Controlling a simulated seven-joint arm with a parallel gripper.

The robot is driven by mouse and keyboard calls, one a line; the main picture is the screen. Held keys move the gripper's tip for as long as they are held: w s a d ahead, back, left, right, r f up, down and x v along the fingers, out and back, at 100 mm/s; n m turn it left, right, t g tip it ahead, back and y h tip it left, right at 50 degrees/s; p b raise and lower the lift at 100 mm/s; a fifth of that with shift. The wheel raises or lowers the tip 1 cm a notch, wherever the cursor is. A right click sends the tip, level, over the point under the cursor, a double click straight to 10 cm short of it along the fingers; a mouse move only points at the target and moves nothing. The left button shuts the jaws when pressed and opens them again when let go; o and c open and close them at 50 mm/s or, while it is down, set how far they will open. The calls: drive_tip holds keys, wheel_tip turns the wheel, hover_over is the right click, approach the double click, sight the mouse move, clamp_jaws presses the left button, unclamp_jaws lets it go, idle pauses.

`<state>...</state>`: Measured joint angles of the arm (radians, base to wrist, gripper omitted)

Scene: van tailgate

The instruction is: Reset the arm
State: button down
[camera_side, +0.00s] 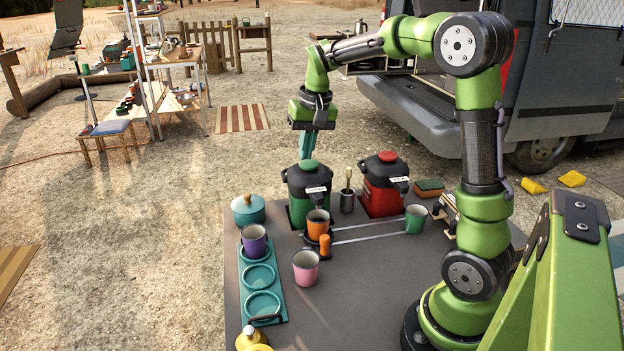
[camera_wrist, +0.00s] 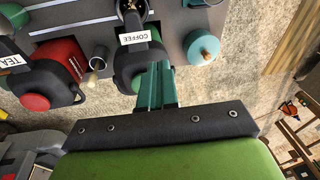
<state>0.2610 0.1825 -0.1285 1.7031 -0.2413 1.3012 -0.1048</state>
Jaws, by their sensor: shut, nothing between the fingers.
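My green arm reaches from the right over the grey table (camera_side: 370,310). My gripper (camera_side: 308,155) is shut and empty, pointing down just above the dark green pot's lid in the side view; its teal fingers (camera_wrist: 157,88) also show in the wrist view. The dark green pot (camera_side: 308,185) carries a label reading COFFEE in the wrist view (camera_wrist: 135,38). Whether the fingertips touch its lid I cannot tell. A red pot (camera_side: 382,185) stands to its right; its label reads TEA in the wrist view.
An orange mug (camera_side: 318,223) stands before the green pot, a pink mug (camera_side: 306,267) nearer. A purple mug (camera_side: 254,243) sits in a teal holder (camera_side: 262,276) at left. A green mug (camera_side: 415,219) stands right. A teal lidded pot (camera_side: 248,210) is at the back left corner.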

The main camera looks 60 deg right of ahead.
drive_tip(key=s+a+r+n+t+y, duration=0.1)
drive_tip(key=s+a+n+t, duration=0.3)
drive_tip(key=s+a, duration=1.2)
drive_tip(key=shift+a+r+t+y, duration=0.4)
drive_tip(key=shift+a+r+t, duration=0.15)
drive_tip(key=shift+r, duration=0.2)
